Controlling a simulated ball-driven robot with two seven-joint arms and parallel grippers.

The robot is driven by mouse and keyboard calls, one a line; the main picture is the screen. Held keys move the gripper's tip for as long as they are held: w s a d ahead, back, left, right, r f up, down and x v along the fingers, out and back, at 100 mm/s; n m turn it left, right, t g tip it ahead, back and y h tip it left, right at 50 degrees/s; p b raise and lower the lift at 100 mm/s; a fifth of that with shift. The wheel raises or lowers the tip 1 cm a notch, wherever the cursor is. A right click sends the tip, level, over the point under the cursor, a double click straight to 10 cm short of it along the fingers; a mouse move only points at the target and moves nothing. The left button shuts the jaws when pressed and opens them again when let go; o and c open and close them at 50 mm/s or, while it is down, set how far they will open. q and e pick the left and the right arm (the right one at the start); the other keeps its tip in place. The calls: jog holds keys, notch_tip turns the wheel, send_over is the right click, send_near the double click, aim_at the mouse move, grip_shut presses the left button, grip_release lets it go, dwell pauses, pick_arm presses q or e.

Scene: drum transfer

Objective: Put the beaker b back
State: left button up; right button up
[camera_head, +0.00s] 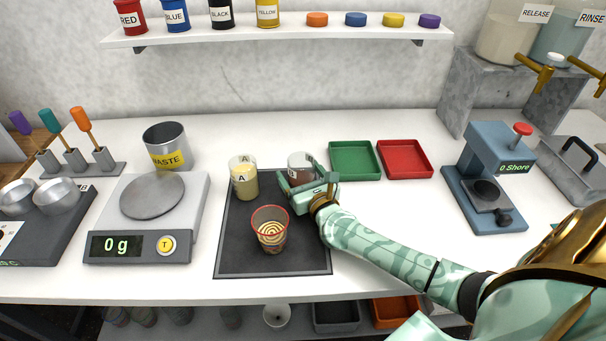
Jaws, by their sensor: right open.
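A small clear beaker (298,160) with reddish-brown contents stands at the back right of the dark mat (235,262). It is likely beaker b, but my gripper covers part of it and I cannot read its label clearly. My right gripper (297,175) is open at this beaker, with its fingers close to the beaker's near side and right side. Whether they touch it I cannot tell. Beaker A (243,180), with cream contents, stands upright at the mat's back left. A red-rimmed cup (270,238) with a striped pattern inside stands at the front middle. My left gripper is out of view.
A scale (127,248) reading 0 g and a WASTE bin (167,147) stand left of the mat. Green (355,160) and red (404,159) trays lie behind right. A hardness tester (486,180) stands farther right. My right forearm crosses the table front.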

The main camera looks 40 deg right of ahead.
jog(key=shift+s+r, duration=0.15)
jog(key=shift+s, duration=0.1)
jog(key=s, duration=0.3)
jog(key=s+a, duration=0.1)
jog(key=s, duration=0.3)
jog(key=s+a+p, duration=0.1)
jog(key=s, duration=0.3)
jog(key=shift+s, duration=0.2)
